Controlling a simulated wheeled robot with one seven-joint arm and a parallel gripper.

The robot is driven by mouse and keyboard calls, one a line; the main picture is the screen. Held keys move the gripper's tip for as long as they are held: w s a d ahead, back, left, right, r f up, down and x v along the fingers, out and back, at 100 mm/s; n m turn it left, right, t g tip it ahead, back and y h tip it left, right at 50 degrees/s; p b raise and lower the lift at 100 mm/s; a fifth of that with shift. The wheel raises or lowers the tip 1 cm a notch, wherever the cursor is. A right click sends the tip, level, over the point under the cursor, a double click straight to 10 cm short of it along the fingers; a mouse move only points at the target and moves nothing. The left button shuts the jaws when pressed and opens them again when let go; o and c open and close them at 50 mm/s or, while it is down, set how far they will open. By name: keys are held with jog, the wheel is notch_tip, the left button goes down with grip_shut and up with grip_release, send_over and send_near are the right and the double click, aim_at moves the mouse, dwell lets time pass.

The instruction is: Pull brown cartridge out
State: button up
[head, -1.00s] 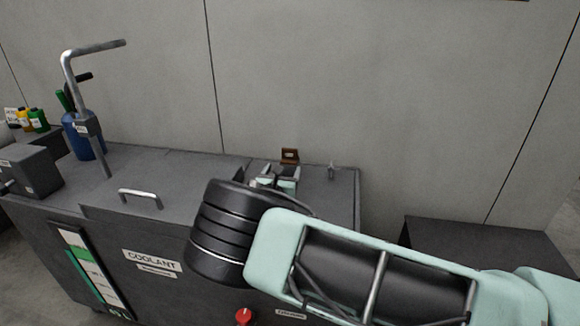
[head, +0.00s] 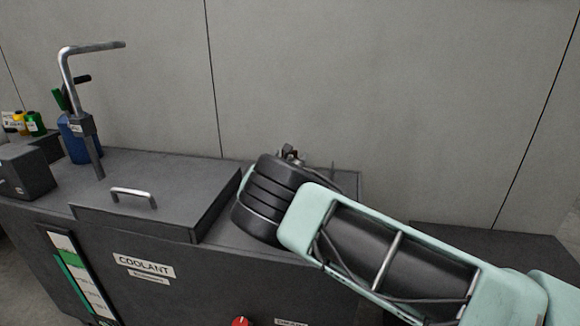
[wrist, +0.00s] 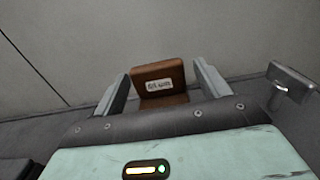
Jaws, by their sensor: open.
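The brown cartridge (wrist: 158,78) stands upright in the wrist view, with a small white label on its face. My gripper (wrist: 160,88) is open, with one finger on each side of the cartridge. Gaps show between the cartridge and the fingers, and the lower part of the cartridge is hidden behind my gripper's body. In the head view my gripper (head: 290,154) is mostly hidden behind my own wrist, and the cartridge can hardly be made out there.
A metal fitting (wrist: 290,82) stands to the right of the fingers. The grey coolant tank (head: 75,240) has a raised lid with a handle (head: 134,196). A bent metal pipe (head: 78,75) rises at the left. A plain wall (head: 350,80) stands behind.

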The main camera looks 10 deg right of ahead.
jog(key=c, duration=1.2)
jog(key=shift+c, duration=0.2)
jog(key=shift+r+p, duration=0.55)
jog(key=shift+r, duration=0.25)
jog(key=shift+r+p, duration=2.95)
jog(key=shift+r, duration=1.75)
